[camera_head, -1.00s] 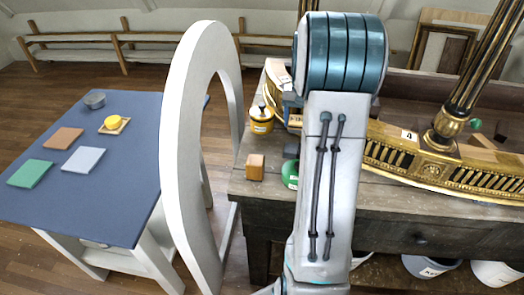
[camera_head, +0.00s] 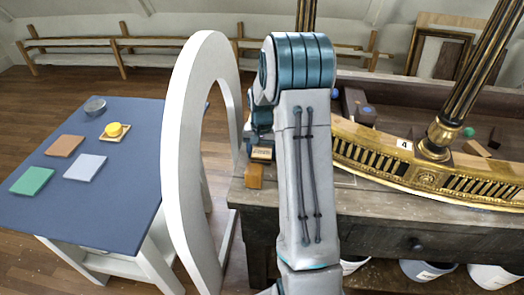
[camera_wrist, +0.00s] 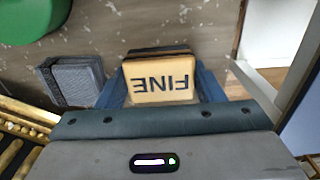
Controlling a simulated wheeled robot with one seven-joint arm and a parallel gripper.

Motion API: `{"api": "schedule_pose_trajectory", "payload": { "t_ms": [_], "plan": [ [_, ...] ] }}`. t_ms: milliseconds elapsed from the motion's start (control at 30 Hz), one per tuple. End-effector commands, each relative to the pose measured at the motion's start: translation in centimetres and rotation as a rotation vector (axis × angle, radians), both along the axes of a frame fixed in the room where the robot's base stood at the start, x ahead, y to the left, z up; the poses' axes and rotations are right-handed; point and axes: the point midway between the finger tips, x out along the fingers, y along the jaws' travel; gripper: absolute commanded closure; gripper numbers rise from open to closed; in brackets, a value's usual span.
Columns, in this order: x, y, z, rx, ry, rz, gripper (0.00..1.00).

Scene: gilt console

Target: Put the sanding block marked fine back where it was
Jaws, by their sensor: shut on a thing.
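The sanding block marked FINE (camera_wrist: 160,88) is pale tan with dark letters, upside down in the wrist view. My gripper (camera_wrist: 162,98) is shut on it, with a blue finger on either side. In the head view, the block's pale labelled face (camera_head: 261,153) shows at the left end of the workbench, just left of my arm. My gripper is mostly hidden there by the arm. An orange-brown block (camera_head: 254,175) stands right in front of it. I cannot tell whether the held block touches it or the bench.
A grey block (camera_wrist: 75,80) and a green round thing (camera_wrist: 30,15) are close by on the worn workbench (camera_wrist: 95,38). The gilt curved piece (camera_head: 385,155) fills the bench's right. A white arch (camera_head: 180,165) stands between the bench and the blue table (camera_head: 110,215).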

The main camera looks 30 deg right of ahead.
Motion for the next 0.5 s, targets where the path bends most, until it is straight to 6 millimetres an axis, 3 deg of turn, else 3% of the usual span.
{"api": "schedule_pose_trajectory", "payload": {
  "t_ms": [233, 267, 300, 500],
  "plan": [
    [0.0, -0.02, -0.12, -0.001, -0.001, 0.0, 0.57],
    [-0.01, -0.03, -0.06, 0.0, 0.0, 0.0, 0.3],
    [-0.01, -0.03, -0.05, 0.0, 0.0, 0.0, 0.19],
    [-0.01, -0.03, -0.03, 0.0, 0.0, 0.0, 0.17]
  ]
}}
